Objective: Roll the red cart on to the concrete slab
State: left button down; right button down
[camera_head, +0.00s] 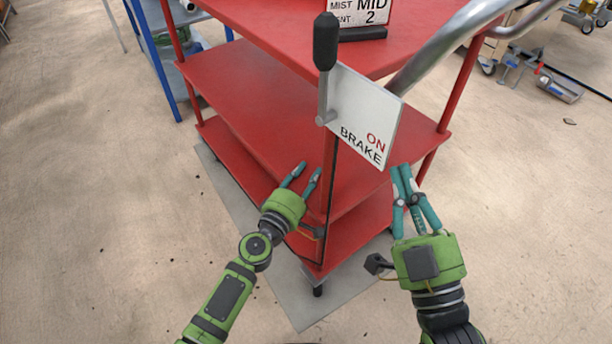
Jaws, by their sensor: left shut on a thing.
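The red cart (240,88) with several shelves stands in the middle. A flat grey concrete slab (299,309) shows under its near end and left side. The near caster (318,291) appears over the slab; the other wheels are mostly hidden. A lever with a black knob (326,42) stands upright beside a white plate (366,112) reading "ON" and "BRAKE". My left gripper (302,176) is at the cart's near left side, shut on part of the cart; the exact contact is unclear. My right gripper (402,168) is shut and looks empty, below the plate at the cart's right side.
A curved metal handle (450,40) rises at the cart's right end. A sign (360,12) stands on the top shelf. A blue-framed rack (157,60) is close behind on the left. Wheeled equipment (510,55) stands at the far right. Floor at left and right is mostly clear.

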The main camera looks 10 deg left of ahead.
pick_arm(q)
jog(key=c, duration=0.8)
grip_release()
jog(key=shift+s+d, duration=0.1)
jog(key=shift+d, duration=0.25)
jog(key=shift+s, duration=0.1)
jog(key=shift+s+a, duration=0.1)
jog(key=shift+s, duration=0.2)
jog(key=v, duration=1.1)
jog(key=shift+a, duration=0.35)
jog(key=shift+r, duration=0.1)
